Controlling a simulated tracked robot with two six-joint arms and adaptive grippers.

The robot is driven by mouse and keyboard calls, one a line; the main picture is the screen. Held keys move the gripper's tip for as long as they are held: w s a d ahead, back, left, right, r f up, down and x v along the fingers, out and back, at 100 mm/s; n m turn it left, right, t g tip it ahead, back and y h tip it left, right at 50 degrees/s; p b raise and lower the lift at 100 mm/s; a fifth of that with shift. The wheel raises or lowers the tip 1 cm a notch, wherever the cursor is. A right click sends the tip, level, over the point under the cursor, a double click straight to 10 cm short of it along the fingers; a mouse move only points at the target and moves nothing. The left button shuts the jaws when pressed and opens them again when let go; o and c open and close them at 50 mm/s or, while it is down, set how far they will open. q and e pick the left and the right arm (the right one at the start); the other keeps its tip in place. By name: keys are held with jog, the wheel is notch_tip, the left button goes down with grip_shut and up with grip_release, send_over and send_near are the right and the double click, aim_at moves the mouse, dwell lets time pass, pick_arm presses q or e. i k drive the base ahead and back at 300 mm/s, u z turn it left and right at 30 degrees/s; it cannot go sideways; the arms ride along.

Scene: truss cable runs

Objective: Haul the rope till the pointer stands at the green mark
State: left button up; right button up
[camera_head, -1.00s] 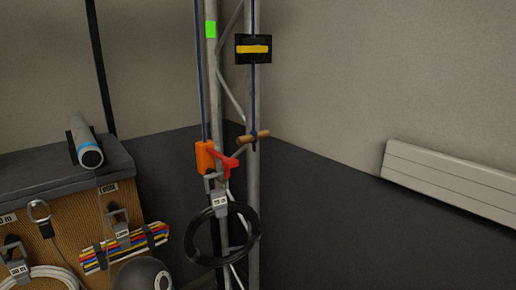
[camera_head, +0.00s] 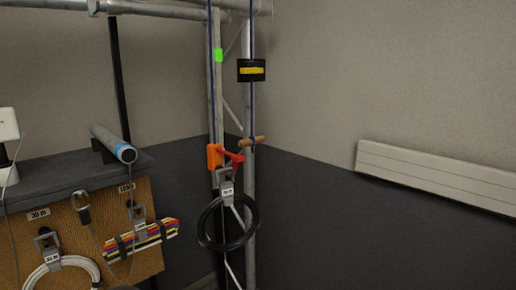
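The green mark (camera_head: 218,55) is on the left upright of the truss. A black block with a yellow bar (camera_head: 251,71), which may be the pointer, sits on the right upright, slightly lower than the green mark. A dark blue rope (camera_head: 210,100) runs down the left upright to an orange clamp (camera_head: 214,157) with a red lever (camera_head: 234,157). Another length of rope runs down the right upright to a wooden handle (camera_head: 250,140). Neither of my grippers is in view.
A black cable coil (camera_head: 203,232) hangs below the clamp. At left, a bench (camera_head: 80,171) carries a grey tube (camera_head: 113,143), with coloured cables (camera_head: 140,238) and a white coil (camera_head: 60,266) on its front. A white panel heater (camera_head: 430,168) is on the right wall.

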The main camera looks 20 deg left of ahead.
aim_at(253, 140)
jog(key=u, duration=0.15)
jog(key=i, duration=0.9)
jog(key=z, duration=0.05)
